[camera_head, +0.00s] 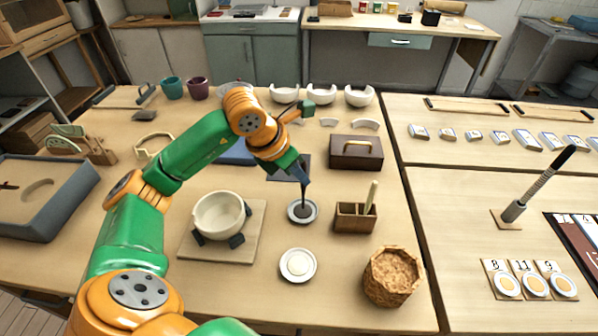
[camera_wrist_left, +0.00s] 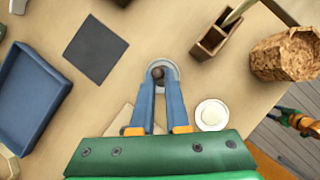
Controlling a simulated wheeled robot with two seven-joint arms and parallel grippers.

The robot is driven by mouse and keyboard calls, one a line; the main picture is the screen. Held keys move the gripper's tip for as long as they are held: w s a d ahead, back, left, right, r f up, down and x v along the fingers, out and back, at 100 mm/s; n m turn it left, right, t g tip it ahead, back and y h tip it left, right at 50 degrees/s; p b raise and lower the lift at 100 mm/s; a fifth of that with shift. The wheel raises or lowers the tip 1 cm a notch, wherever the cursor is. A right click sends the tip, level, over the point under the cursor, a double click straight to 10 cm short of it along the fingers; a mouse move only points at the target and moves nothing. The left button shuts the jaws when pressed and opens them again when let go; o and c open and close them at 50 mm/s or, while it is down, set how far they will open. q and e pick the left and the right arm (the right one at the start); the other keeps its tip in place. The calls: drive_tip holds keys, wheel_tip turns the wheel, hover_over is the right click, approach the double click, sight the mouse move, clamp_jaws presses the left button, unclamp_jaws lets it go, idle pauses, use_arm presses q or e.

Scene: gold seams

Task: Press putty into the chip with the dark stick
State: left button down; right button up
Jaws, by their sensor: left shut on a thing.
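My left gripper (camera_head: 304,181) is shut on the dark stick (camera_head: 303,205), which points down into a small grey dish (camera_head: 291,217). In the left wrist view the stick's dark round end (camera_wrist_left: 158,73) shows at the blue fingertips (camera_wrist_left: 160,84), over the dish. I cannot tell whether the stick touches the dish. A cream bowl (camera_head: 218,212) rests on dark supports on a wooden board (camera_head: 196,250), left of the gripper; a notch in its right rim looks like the chip. A white saucer (camera_head: 298,277) holds a pale round lump, perhaps putty. A green-and-orange arm part of mine (camera_wrist_left: 302,121) shows in the wrist view; its jaws are unclear.
A wooden holder (camera_head: 352,218) with a pale stick and a crumpled brown container (camera_head: 391,276) stand to the right. A brown box (camera_head: 356,153), dark mat (camera_head: 283,173) and blue tray (camera_head: 236,152) lie behind. The front table has clear room around the saucer.

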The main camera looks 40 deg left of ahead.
drive_tip(key=shift+a+r, duration=0.1)
drive_tip(key=shift+a, duration=0.15)
drive_tip(key=shift+s+d+f+b, duration=0.1)
drive_tip(key=shift+d+f+b, duration=0.05)
drive_tip(key=shift+f+b, duration=0.45)
idle(1.5)
drive_tip(key=shift+r, duration=0.1)
wheel_tip(320, 180, up, 6)
drive_tip(key=p, duration=0.6)
idle(0.4)
